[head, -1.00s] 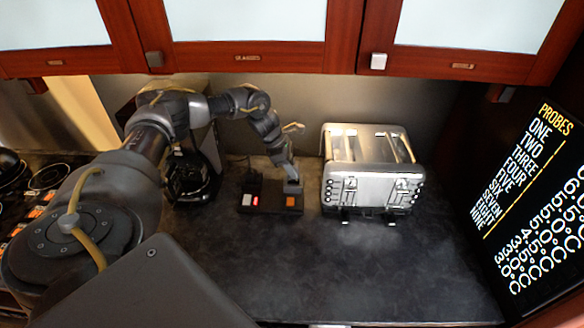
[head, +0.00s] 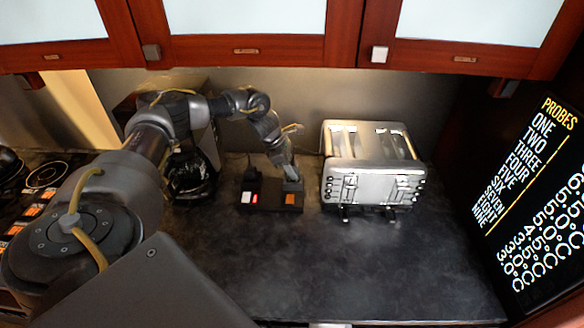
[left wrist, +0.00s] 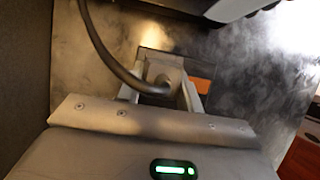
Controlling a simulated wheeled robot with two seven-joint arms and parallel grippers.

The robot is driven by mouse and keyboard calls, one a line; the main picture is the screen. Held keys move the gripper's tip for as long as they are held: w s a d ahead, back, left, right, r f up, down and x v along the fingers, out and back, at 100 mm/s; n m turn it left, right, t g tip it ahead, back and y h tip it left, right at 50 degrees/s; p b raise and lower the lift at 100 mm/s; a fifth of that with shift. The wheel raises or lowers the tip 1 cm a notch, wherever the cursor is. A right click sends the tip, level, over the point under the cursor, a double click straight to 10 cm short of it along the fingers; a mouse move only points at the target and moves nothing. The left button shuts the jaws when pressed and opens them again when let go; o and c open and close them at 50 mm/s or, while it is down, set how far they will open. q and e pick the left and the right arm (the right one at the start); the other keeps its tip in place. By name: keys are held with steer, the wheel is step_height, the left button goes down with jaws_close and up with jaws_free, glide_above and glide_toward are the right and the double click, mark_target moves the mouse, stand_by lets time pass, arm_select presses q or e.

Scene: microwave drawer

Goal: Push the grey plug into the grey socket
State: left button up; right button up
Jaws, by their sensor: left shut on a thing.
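My left gripper (head: 288,172) reaches down over the back of a dark socket strip (head: 270,206) on the counter. It is shut on the grey plug (head: 291,185), which sits upright at the strip behind an orange square. In the left wrist view the plug (left wrist: 162,78) is between the fingers (left wrist: 166,92), with a dark cable running up from it. The grey socket is hidden under the plug and gripper, so I cannot tell how deep the plug sits. My right gripper is not in view.
A silver toaster (head: 370,168) stands close to the right of the strip. A dark coffee machine (head: 190,172) stands to the left. Red-framed cabinets (head: 245,55) hang above. The counter front (head: 330,265) is clear.

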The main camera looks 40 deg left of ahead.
arm_select(q)
steer(key=shift+f+b, duration=0.6)
steer(key=shift+f, duration=0.2)
steer(key=o, duration=1.2)
steer(key=shift+s+a+r+b, duration=0.1)
steer(key=shift+a+r+b, duration=0.1)
steer(key=shift+r+b, duration=0.15)
steer(key=shift+b+v, duration=1.45)
steer(key=shift+v, duration=3.55)
steer(key=shift+d, duration=0.1)
